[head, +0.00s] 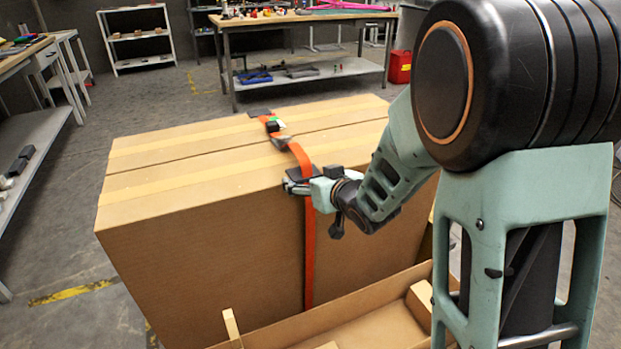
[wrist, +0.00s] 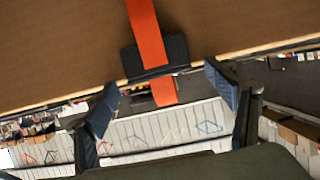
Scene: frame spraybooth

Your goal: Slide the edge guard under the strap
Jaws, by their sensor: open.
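The orange strap (head: 309,255) runs over the top of a large cardboard box (head: 200,240) and down its near side. It also shows in the wrist view (wrist: 147,30). The dark edge guard (wrist: 178,50) sits at the box edge in the wrist view, with the strap lying across its middle and guard showing on both sides. My gripper (wrist: 162,98) is open, its two blue-grey pads apart on either side of the guard and strap. In the head view my gripper (head: 297,186) is at the box's near top edge, hiding most of the guard.
A buckle (head: 274,126) sits on the strap on the box top. An open cardboard tray (head: 335,325) lies in front of the box. A workbench (head: 300,20) stands behind, and a shelf (head: 35,140) stands at left.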

